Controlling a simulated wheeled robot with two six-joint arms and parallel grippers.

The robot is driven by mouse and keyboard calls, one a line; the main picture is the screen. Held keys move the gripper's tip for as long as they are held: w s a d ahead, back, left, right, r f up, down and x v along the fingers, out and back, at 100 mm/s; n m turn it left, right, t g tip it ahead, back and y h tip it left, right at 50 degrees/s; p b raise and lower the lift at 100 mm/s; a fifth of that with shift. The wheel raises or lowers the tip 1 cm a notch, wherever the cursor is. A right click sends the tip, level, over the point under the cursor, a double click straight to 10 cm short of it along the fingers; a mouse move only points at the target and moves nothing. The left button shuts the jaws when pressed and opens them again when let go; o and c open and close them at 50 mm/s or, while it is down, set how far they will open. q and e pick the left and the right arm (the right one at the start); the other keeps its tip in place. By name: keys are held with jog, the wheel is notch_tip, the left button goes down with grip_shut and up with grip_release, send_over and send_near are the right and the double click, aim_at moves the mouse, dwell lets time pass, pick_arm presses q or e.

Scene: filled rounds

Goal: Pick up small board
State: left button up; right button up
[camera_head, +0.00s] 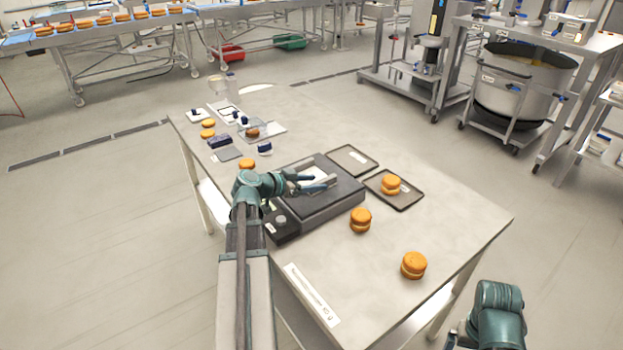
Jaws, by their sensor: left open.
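My left gripper (322,182) is open above the dark scale-like box (340,200) in the middle of the table. A small pale board (317,173) shows at its fingers, over the top of the box. The fingers partly cover it, and I cannot tell whether they touch it. A small grey board (228,154) lies flat further left on the table. My right arm shows only as a teal link at the lower right; its gripper is out of the picture.
Two dark-rimmed trays (352,171) (406,205) lie right of the box, the nearer one holding a filled round (390,182). Other filled rounds (360,217) (413,263) stand on the table (455,215). Small blue-and-white items and a clear sheet crowd the far left end. The right side is mostly free.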

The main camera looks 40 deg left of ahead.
aim_at(322, 181)
pick_arm(q)
jog(key=b+x, duration=0.1)
jog(key=x, duration=0.3)
jog(key=shift+w+r, duration=0.1)
jog(key=shift+r, duration=0.05)
grip_shut()
